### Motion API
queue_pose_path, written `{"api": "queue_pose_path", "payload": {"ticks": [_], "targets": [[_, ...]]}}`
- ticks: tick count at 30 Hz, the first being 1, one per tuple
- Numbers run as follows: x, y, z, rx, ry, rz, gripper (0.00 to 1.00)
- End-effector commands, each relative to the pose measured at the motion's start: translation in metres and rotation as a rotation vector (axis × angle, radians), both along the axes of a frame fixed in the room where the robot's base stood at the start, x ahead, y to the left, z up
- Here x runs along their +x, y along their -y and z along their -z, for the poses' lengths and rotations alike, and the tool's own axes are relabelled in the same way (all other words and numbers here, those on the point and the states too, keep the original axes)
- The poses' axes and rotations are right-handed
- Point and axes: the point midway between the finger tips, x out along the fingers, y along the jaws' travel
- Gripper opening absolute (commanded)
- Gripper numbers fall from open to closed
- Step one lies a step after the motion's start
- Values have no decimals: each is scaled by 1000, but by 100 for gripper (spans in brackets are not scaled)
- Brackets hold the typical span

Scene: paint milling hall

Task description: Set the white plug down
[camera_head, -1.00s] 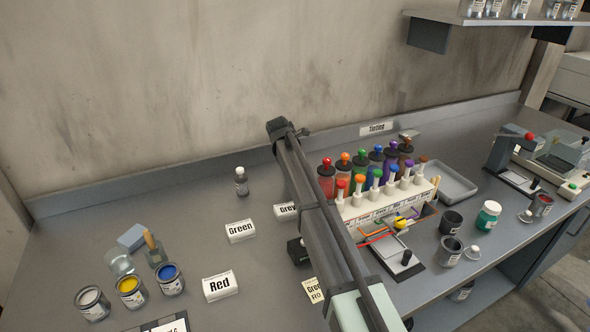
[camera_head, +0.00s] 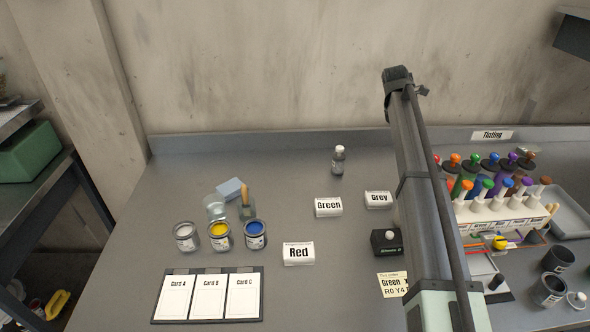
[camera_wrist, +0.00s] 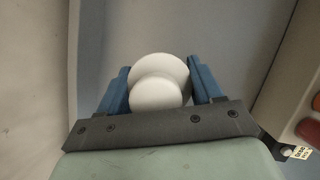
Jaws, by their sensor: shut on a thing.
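The white plug (camera_wrist: 161,82) is a smooth, round white piece with a smaller rounded part in front of a wider disc. In the wrist view it sits between the blue fingers of my gripper (camera_wrist: 160,74), which is shut on it. A grey surface shows behind it; how high the plug is above that cannot be told. In the head view my arm crosses the right part of the bench, and the gripper and held plug do not show.
The grey bench (camera_head: 330,300) is open at middle front. Green (camera_head: 328,207), Grey (camera_head: 378,199) and Red (camera_head: 298,253) signs, a small bottle (camera_head: 338,160), a black box (camera_head: 385,243), open paint cans (camera_head: 220,236) and a card board (camera_head: 208,322) stand there. A tinting rack (camera_head: 500,218) is right.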

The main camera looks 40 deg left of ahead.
Motion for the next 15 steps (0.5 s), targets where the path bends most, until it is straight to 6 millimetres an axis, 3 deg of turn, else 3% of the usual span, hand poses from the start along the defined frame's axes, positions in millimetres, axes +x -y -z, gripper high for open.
{"api": "queue_pose_path", "payload": {"ticks": [7,15], "targets": [[0,-2,-42,1,1,-2,30],[-36,-53,-38,0,1,-63,30]]}}
